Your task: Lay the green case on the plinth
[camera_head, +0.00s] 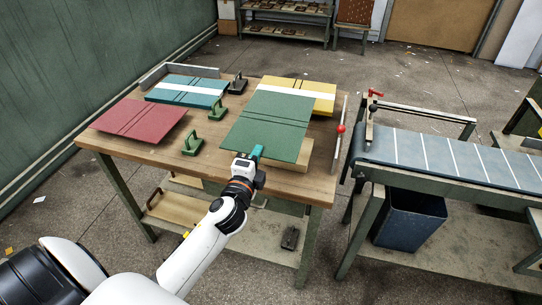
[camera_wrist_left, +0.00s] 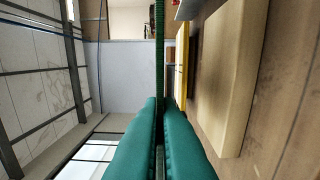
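The green case (camera_head: 266,122) is a flat green cover with two dark grooves. My left gripper (camera_head: 257,153) has its teal fingers shut on the case's near edge. In the left wrist view the case (camera_wrist_left: 159,45) shows edge-on as a thin strip between the fingers (camera_wrist_left: 160,120). The plinth (camera_head: 291,161) is a pale wooden block on the table, largely hidden under the case in the head view. In the left wrist view the plinth (camera_wrist_left: 232,75) lies to the right, with a gap between it and the case. My right gripper is not in view.
The wooden table (camera_head: 318,187) also bears a red case (camera_head: 142,117), a teal case with a white band (camera_head: 187,91) and a yellow one (camera_head: 312,96). Green holders (camera_head: 192,144) stand between them. A conveyor (camera_head: 455,160) and a blue bin (camera_head: 411,219) are at the right.

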